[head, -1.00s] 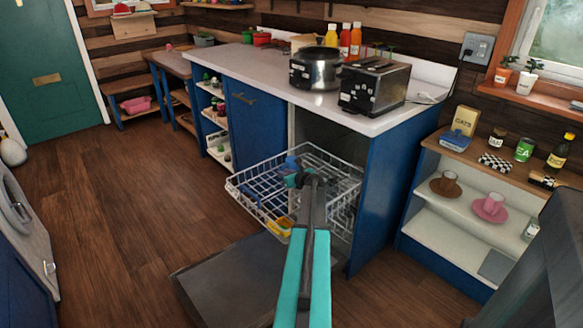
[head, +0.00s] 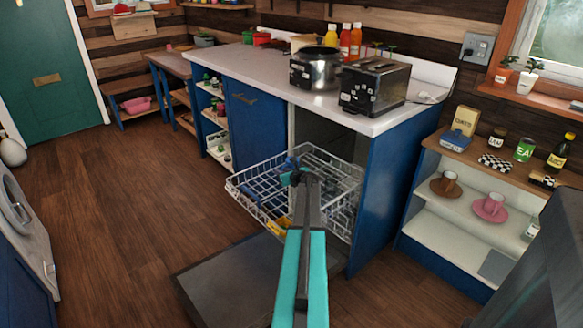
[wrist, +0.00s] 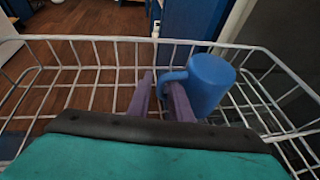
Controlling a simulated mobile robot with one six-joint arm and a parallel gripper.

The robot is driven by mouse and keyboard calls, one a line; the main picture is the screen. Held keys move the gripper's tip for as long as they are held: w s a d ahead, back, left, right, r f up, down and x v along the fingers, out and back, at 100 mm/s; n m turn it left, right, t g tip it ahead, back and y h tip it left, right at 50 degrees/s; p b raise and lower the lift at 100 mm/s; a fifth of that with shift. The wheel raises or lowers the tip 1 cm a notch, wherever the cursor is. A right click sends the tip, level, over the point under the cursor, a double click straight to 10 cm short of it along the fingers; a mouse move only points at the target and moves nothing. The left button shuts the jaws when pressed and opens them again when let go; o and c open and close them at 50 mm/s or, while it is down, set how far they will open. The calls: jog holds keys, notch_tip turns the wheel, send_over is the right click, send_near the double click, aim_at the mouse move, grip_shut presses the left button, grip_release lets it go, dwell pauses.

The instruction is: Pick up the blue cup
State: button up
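The blue cup (wrist: 208,84) stands in the wire dishwasher rack, right of centre in the wrist view, with its handle toward the left. In the head view the cup (head: 291,163) shows only in part behind my gripper (head: 296,178). My gripper's two purple fingers (wrist: 160,92) are apart. The cup's handle is at the fingertips, partly behind the right finger. Whether the fingers touch it I cannot tell. The cup's body is right of the fingers.
The wire rack (head: 252,196) is pulled out over the lowered dishwasher door (head: 215,285). A yellow item (head: 277,226) lies low in the rack. The counter (head: 262,68) above holds a pot (head: 315,70) and a toaster (head: 373,88). Open floor lies left.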

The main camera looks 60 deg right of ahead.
grip_shut()
jog(key=shift+r, duration=0.15)
jog(key=shift+r+p, duration=0.3)
jog(key=shift+r, duration=1.3)
jog(key=shift+s+a+r, duration=0.15)
jog(key=shift+s+a, duration=0.1)
jog(key=shift+s, duration=0.05)
jog(key=s+a, duration=0.3)
jog(key=s, duration=0.1)
jog(key=s+a+r, duration=0.1)
jog(key=s+a, duration=0.2)
jog(key=s, duration=0.1)
jog(key=s+a, duration=0.3)
jog(key=s, duration=0.1)
jog(key=shift+a+r, duration=0.15)
jog(key=shift+a, duration=0.1)
